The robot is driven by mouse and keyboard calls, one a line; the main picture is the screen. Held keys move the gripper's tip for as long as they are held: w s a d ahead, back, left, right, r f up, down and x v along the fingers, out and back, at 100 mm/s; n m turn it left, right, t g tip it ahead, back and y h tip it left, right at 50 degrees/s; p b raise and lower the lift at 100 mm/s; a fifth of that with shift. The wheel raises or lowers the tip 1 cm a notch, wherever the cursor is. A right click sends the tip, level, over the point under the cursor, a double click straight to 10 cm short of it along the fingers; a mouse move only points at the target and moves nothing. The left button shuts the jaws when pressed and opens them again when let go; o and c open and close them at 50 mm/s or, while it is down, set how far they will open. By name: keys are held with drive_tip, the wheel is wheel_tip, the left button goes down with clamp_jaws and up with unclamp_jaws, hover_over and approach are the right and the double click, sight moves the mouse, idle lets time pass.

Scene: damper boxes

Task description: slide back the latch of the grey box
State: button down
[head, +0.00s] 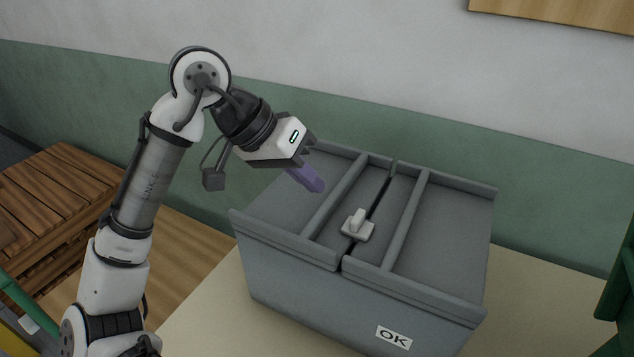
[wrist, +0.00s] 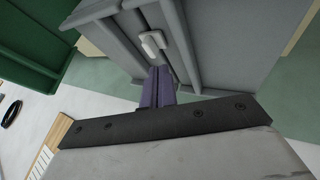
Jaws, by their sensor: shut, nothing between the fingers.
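The grey box (head: 360,293) stands on a pale table, with an OK label on its front. Its latch (head: 358,225) is a small light-grey knob on a plate, set on a slot between two raised rails on the lid. The latch sits toward the front part of the slot. My gripper (head: 316,185) is shut and empty, its purple fingers above the left rear part of the lid, left of and behind the latch. In the wrist view the shut fingers (wrist: 158,86) point toward the latch (wrist: 152,43) and appear apart from it.
A slatted wooden pallet (head: 55,200) is on the floor at left. Green objects show at the right edge (head: 617,290) and at the wrist view's upper left (wrist: 30,45). The pale tabletop (head: 560,300) is clear right of the box. A wall stands behind.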

sight(360, 219)
drive_tip(key=p+x, duration=0.1)
drive_tip(key=x, duration=0.7)
drive_tip(key=shift+f, duration=0.1)
drive_tip(key=shift+d, duration=0.1)
drive_tip(key=d, duration=0.2)
drive_tip(key=s+d, duration=0.1)
drive_tip(key=shift+s+d, duration=0.2)
drive_tip(key=shift+d, duration=0.15)
drive_tip(key=shift+a, duration=0.1)
drive_tip(key=shift+p, duration=0.35)
